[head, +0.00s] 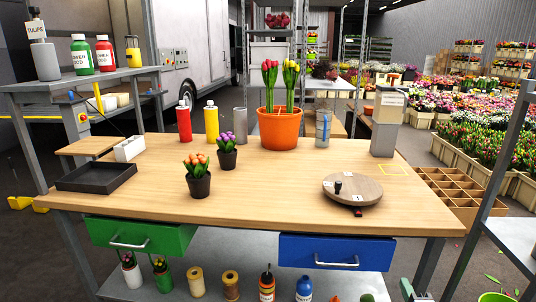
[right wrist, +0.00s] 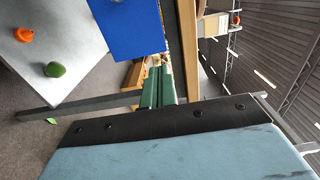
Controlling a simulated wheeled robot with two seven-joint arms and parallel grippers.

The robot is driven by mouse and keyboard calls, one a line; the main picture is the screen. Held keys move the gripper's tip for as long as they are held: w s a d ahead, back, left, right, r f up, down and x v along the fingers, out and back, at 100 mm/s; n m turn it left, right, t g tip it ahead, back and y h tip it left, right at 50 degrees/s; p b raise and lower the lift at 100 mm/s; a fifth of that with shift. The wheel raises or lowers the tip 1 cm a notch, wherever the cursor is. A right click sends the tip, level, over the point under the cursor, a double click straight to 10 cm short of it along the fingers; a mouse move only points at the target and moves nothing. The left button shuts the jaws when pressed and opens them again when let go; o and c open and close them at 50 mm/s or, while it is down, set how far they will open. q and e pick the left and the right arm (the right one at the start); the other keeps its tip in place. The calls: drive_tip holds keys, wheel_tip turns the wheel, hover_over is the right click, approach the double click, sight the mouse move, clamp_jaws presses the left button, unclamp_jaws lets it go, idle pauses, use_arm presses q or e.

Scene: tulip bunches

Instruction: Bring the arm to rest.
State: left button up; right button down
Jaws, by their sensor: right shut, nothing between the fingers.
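My right gripper (head: 406,288) shows at the bottom edge of the head view, low and right of the blue drawer (head: 336,252), in front of the table. Its green fingers (right wrist: 157,88) also show near the middle of the right wrist view. They are together with nothing between them. Most of the right arm is below the head picture. My left gripper is in neither view. The wooden table (head: 290,205) has a pot of orange tulips (head: 198,175), a pot of purple tulips (head: 227,152) and a large orange pot (head: 280,128) with red and yellow tulips on it.
A round wooden turntable (head: 352,188) sits at the table's right. A black tray (head: 97,177) lies at the left. The lower shelf (head: 215,285) holds bottles, spools and small tulips. A grey rack (head: 515,240) stands at far right.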

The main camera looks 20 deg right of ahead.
drive_tip(key=s+a+f+n+g+y, duration=0.4)
drive_tip(key=s+a+f+n+g, duration=0.15)
drive_tip(key=a+f+n, duration=0.45)
drive_tip(key=s+a+f+n+g+y, duration=0.4)
drive_tip(key=s+a+f+n, duration=0.2)
drive_tip(key=a+f+n, duration=0.4)
use_arm(q)
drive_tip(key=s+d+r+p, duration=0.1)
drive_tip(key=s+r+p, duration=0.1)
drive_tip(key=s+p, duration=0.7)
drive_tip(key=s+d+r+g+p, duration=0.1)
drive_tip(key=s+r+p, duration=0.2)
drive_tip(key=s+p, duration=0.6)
drive_tip(key=p, duration=0.6)
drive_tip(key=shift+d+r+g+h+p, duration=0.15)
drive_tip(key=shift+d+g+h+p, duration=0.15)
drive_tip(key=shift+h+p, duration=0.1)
use_arm(e)
drive_tip(key=s+a+r+n+g, duration=0.2)
drive_tip(key=s+a+g, duration=0.1)
drive_tip(key=s, duration=1)
drive_tip(key=s+a+r+n+g, duration=0.2)
drive_tip(key=s+a+n+g, duration=0.1)
drive_tip(key=s, duration=1)
drive_tip(key=shift+s+r+h, duration=0.25)
drive_tip(key=shift+r+h, duration=0.05)
